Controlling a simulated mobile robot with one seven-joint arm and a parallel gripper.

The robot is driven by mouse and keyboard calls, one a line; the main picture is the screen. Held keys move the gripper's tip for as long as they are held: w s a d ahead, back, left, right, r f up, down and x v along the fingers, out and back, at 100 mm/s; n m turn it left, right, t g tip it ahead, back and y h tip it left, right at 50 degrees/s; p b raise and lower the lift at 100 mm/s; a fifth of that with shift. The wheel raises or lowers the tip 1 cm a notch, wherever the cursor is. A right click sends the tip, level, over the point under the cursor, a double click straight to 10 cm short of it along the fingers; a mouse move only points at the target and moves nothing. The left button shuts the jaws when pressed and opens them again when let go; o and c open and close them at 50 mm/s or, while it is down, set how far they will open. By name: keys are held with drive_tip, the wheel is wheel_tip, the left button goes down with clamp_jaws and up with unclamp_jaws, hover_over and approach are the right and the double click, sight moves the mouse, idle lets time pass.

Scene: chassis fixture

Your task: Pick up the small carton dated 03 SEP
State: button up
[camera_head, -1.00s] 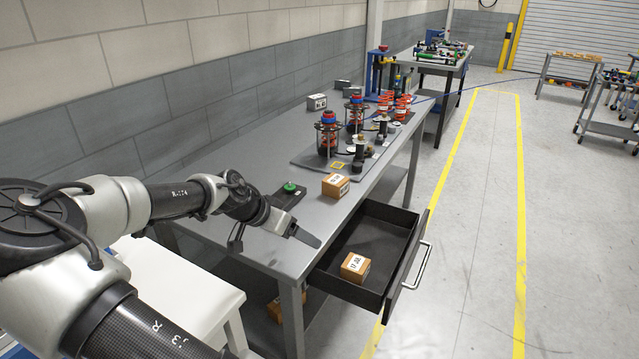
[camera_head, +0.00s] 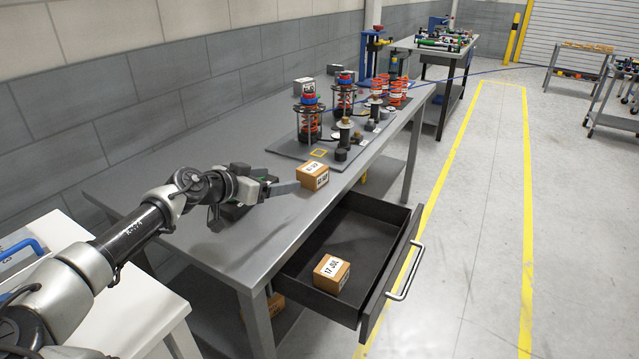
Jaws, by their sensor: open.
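A small brown carton (camera_head: 313,177) with white date labels sits on the grey bench top near its front edge. Its date is too small for me to read with certainty. A second small carton (camera_head: 331,273) lies in the open drawer; its label looks like 17 JUL. My gripper (camera_head: 285,184) is open just left of the bench carton, low over the bench top. Its fingers point toward that carton, and I cannot tell whether they touch it. Nothing shows between the fingers.
The dark drawer (camera_head: 300,276) stands open from the front of the bench (camera_head: 222,160). Spring assemblies (camera_head: 308,119) stand on a mat behind the carton. A grey box (camera_head: 304,87) is by the wall. Another carton (camera_head: 277,303) is partly hidden on the lower shelf.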

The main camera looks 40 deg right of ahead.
sight(306, 176)
drive_tip(key=b+x, duration=0.1)
drive_tip(key=x, duration=1)
drive_tip(key=shift+s+f, duration=0.1)
drive_tip(key=shift+f, duration=0.05)
drive_tip(key=b+x, duration=0.1)
drive_tip(key=x, duration=0.5)
drive_tip(key=shift+d, duration=0.15)
drive_tip(key=c, duration=1.4)
